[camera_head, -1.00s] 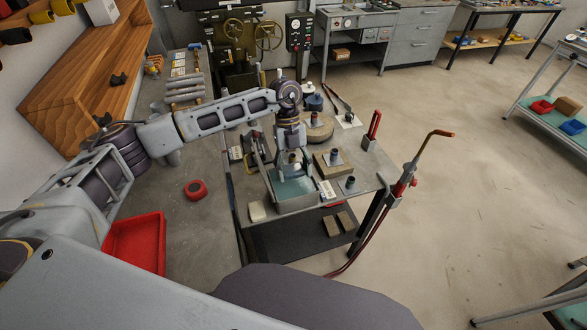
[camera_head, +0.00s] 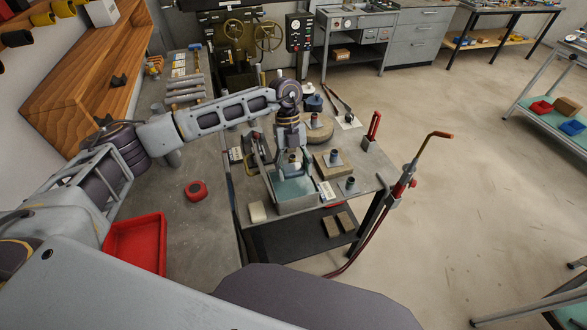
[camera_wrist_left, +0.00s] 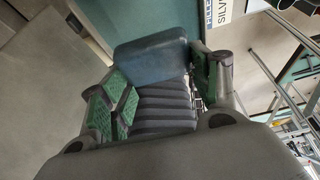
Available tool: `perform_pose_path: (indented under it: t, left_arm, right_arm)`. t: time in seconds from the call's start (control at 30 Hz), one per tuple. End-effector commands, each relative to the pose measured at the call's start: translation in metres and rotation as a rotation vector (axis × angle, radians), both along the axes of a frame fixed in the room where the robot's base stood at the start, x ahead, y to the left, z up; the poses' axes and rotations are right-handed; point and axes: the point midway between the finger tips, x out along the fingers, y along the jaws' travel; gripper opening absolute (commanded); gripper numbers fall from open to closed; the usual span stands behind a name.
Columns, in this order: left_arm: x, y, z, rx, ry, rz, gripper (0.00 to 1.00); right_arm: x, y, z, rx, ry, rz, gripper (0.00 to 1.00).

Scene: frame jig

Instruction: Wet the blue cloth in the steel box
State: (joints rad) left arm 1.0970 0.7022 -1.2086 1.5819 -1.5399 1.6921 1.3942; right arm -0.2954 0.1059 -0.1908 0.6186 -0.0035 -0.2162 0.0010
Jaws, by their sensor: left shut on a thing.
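The steel box (camera_head: 297,207) stands open on the grey cart top, with greenish liquid inside. My left gripper (camera_head: 293,172) points down over the box, its fingertips at or just above the liquid; I cannot tell whether they touch it. In the left wrist view my left gripper (camera_wrist_left: 160,88) is shut on the blue cloth (camera_wrist_left: 150,62), which looks like a folded, rounded pad between the green finger pads. In the head view the cloth is hidden by the fingers. My right gripper is in neither view.
A pale block (camera_head: 257,212) lies left of the box. A wooden block with a dark fitting (camera_head: 333,163) and a white label card (camera_head: 326,190) are close on its right. A torch (camera_head: 405,180) stands at the cart's right edge. A red tray (camera_head: 136,243) is at left.

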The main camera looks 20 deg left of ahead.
Motion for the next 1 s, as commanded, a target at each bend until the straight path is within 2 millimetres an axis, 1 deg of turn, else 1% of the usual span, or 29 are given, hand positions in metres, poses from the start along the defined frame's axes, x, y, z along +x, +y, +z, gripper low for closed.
perform_pose_path:
  t: [0.03, 0.3, 0.43, 0.6, 0.8, 1.0]
  left_arm:
    - [0.000, 0.000, 0.006, 0.000, -0.001, 0.000, 0.46]
    - [0.000, 0.000, 0.023, 0.000, -0.001, -0.001, 0.46]
    - [0.000, 0.000, 0.031, 0.000, 0.000, -0.001, 0.46]
    - [0.000, 0.000, 0.041, 0.000, 0.000, -0.001, 0.46]
    - [0.000, 0.000, 0.051, 0.000, 0.000, -0.001, 0.46]
    - [0.000, 0.000, 0.053, 0.000, 0.000, 0.000, 0.46]
  right_arm:
    - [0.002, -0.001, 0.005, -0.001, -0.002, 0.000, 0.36]
    - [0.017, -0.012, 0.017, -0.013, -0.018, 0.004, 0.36]
    - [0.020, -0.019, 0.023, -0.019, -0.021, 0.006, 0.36]
    - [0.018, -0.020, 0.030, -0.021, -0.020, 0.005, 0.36]
    - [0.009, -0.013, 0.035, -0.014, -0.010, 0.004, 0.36]
    - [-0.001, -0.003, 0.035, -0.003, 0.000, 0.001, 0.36]
